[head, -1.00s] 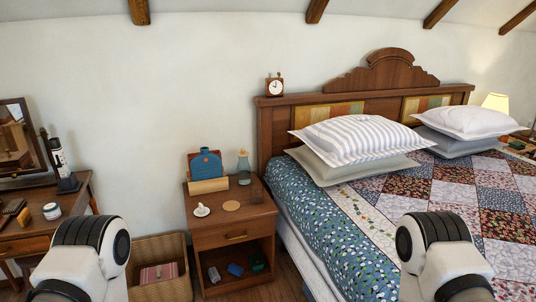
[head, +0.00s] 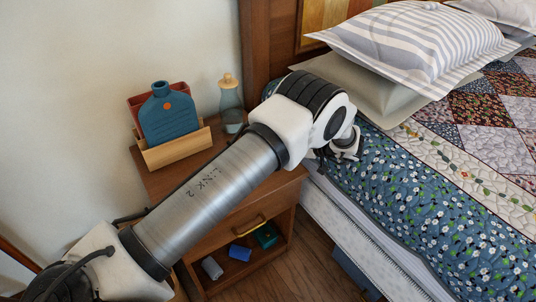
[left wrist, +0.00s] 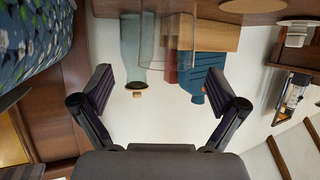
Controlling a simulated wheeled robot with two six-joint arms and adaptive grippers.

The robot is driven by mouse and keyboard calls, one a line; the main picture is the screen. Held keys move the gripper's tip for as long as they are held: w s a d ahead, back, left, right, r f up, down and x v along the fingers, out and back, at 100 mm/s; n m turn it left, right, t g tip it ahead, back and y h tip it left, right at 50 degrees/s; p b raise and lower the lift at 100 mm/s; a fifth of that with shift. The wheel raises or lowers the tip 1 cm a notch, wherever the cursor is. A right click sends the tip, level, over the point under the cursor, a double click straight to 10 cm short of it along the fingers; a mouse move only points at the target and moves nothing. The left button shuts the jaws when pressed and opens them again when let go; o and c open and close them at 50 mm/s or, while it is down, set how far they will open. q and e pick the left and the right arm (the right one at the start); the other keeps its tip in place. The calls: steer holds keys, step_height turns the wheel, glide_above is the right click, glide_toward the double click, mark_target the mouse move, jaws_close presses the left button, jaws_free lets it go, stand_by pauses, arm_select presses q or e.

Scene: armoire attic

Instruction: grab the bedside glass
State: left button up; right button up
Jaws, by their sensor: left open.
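A clear, see-through glass (left wrist: 167,45) shows in the left wrist view, where the picture is upside down. It stands in front of the wooden holder and beside the teal carafe (left wrist: 132,50), overlapping both. In the head view my left arm covers much of the nightstand top (head: 150,182), and I cannot make out the glass there. My left gripper (left wrist: 160,84) is open and empty, its two fingers spread on either side of the glass's direction, with the glass apart from them. My right gripper is not in view.
The carafe with its cork (head: 231,105) stands at the nightstand's back, close to a wooden holder (head: 178,148) with a blue bottle-shaped item (head: 170,115). The bed (head: 430,215) borders the nightstand on the right.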

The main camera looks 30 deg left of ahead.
arm_select(q)
steer(key=x, duration=0.5)
steer(key=shift+s+a, duration=0.2)
steer(key=shift+s, duration=0.15)
steer(key=shift+d, duration=0.1)
steer(key=shift+c, duration=1.3)
steer(key=c, duration=1.1)
steer(key=shift+c, duration=0.2)
